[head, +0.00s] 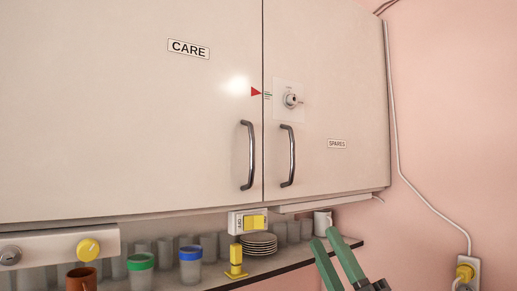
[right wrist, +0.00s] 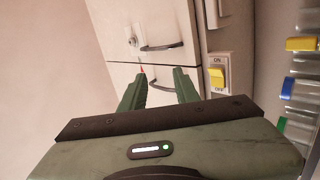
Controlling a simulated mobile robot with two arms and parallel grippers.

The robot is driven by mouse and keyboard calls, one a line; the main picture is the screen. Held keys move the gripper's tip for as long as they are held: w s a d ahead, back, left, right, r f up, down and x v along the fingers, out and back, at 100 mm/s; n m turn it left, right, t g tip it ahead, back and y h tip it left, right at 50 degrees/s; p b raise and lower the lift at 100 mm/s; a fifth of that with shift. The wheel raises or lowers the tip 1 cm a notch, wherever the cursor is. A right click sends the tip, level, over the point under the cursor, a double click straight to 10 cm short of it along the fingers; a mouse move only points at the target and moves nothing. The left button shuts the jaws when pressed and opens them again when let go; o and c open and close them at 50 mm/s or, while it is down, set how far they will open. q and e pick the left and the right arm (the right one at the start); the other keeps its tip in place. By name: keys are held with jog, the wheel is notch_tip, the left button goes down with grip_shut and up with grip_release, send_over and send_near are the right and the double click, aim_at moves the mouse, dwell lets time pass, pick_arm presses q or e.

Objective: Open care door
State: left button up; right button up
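The care door (head: 130,120) is the large pale cabinet door labelled CARE, at left in the head view, and it is shut. Its dark curved handle (head: 247,155) stands upright near its right edge. In the right wrist view, turned sideways, this handle (right wrist: 168,82) shows between and beyond my fingertips. My right gripper (head: 325,238) has green fingers, is open and empty, and is at the lower right of the head view, below the doors. Its spread fingers also show in the right wrist view (right wrist: 160,74). My left gripper is not in view.
The spares door (head: 340,100) adjoins on the right, with its own handle (head: 287,155) and a key-like knob (head: 291,99). Below are a yellow switch (head: 254,222), a shelf with cups and stacked plates (head: 259,243), and a yellow knob (head: 88,250). A cable runs down the right wall.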

jog(key=s+a+r+n+g+y, duration=0.2)
jog(key=a+r+n+g+y, duration=0.35)
jog(key=n+g, duration=0.4)
jog(key=s+a+r+n+g+y, duration=0.3)
jog(key=a+r+n+g+y, duration=0.25)
jog(key=n, duration=0.75)
jog(key=t+h+p, duration=0.1)
jog(key=t+h, duration=0.2)
jog(key=h, duration=0.9)
send_near(254, 149)
jog(key=x, duration=0.2)
jog(key=p+x, duration=0.4)
jog(key=x, duration=0.3)
jog(key=shift+d, duration=0.1)
jog(key=shift+c, duration=0.3)
grip_shut()
